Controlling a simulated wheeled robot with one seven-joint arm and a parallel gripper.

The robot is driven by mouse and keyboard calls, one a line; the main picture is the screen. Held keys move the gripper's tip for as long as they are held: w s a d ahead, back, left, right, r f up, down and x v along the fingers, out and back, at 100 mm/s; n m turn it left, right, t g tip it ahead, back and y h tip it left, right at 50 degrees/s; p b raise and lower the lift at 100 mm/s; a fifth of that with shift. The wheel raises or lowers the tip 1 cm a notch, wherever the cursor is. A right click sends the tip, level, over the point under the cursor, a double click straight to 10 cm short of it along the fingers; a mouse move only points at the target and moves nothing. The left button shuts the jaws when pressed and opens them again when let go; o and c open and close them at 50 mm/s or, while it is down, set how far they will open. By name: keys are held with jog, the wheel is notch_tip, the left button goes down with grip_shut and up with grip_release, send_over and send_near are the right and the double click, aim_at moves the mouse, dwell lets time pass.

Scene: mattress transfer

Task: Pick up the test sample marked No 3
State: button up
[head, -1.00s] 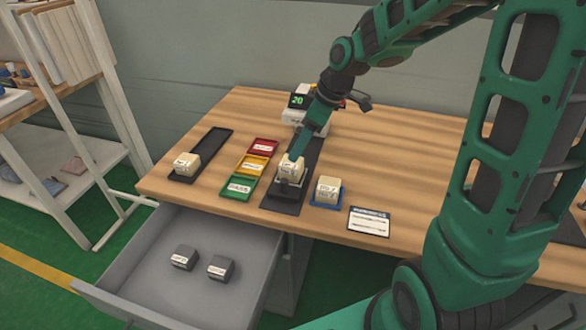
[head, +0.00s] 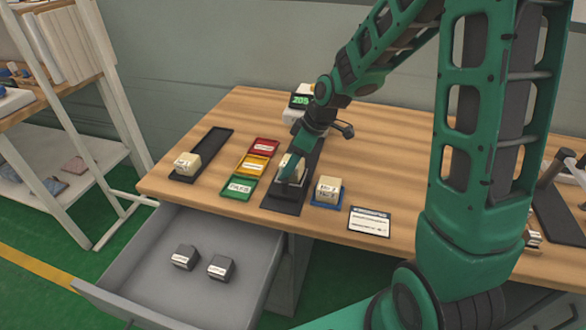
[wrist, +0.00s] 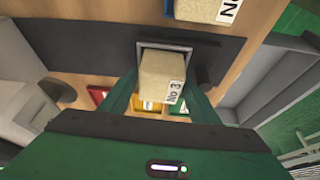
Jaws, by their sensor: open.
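The sample marked No 3 (wrist: 160,72) is a beige foam block with a white label. In the wrist view it sits in a square grey holder on a dark strip. My gripper (wrist: 163,88) is open, with one green finger on each side of the block; I cannot tell whether they touch it. In the head view my gripper (head: 287,172) is down at the holder and hides part of the block (head: 291,162).
Another beige block (head: 328,187) sits on a blue tray to the right, and one (head: 187,163) on a dark tray at left. Red, yellow and green trays (head: 238,187) lie between. An open drawer (head: 145,275) holds two grey blocks. A label card (head: 369,221) lies at right.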

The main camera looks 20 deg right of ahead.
jog(key=shift+c, duration=0.7)
jog(key=c, duration=0.8)
jog(key=shift+o, duration=0.2)
